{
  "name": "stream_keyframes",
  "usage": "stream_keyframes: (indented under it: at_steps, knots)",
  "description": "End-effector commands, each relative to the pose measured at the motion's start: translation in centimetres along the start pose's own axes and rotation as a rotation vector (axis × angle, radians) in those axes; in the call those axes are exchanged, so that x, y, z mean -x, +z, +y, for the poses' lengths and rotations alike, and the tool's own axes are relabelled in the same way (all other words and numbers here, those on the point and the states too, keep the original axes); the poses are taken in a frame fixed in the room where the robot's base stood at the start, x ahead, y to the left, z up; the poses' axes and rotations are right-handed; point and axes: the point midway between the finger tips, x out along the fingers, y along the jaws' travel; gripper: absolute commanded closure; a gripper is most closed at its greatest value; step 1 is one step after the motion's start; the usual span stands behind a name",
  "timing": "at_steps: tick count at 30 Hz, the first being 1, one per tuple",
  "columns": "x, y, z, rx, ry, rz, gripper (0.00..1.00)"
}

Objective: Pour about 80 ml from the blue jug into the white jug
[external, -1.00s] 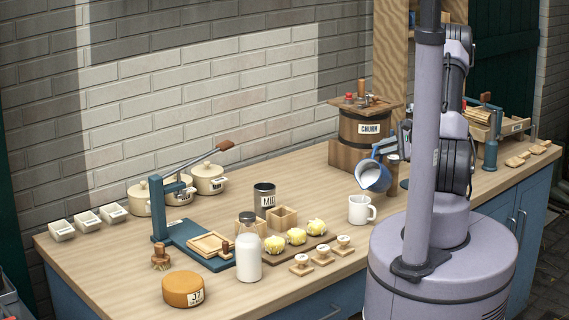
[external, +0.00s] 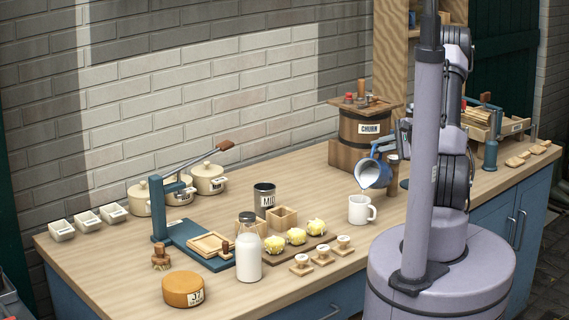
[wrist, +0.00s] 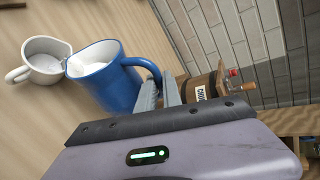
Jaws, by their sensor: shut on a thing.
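The blue jug (external: 371,175) is held in the air, tilted with its mouth toward the white jug, and has white liquid inside. It also shows in the wrist view (wrist: 120,88), its spout close to the white jug's rim. A thin pale stream seems to fall from its lip. The white jug (external: 359,210) stands upright on the counter, just below the blue jug; in the wrist view (wrist: 42,75) white liquid shows inside it. My gripper (wrist: 160,90) is shut on the blue jug's handle. In the external view my arm partly hides the gripper.
A wooden churn (external: 362,140) stands behind the blue jug. Butter pieces (external: 297,236) on a board, small stamps (external: 323,256) and a milk bottle (external: 249,255) stand left of the white jug. The front right counter by the white jug is clear.

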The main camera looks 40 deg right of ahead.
Motion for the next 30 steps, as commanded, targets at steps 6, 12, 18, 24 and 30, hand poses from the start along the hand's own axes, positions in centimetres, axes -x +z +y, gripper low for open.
stream_keyframes:
  at_steps: [6,12,18,24,30]
  knots:
    - [0.09,0.25,-0.03,0.023,-0.010,0.007,1.00]
    - [0.19,0.36,-0.16,0.028,-0.013,0.009,1.00]
    - [0.22,0.42,-0.17,0.032,-0.015,0.011,1.00]
    - [0.25,0.47,-0.19,0.037,-0.017,0.012,1.00]
    - [0.30,0.60,-0.17,0.047,-0.021,0.016,1.00]
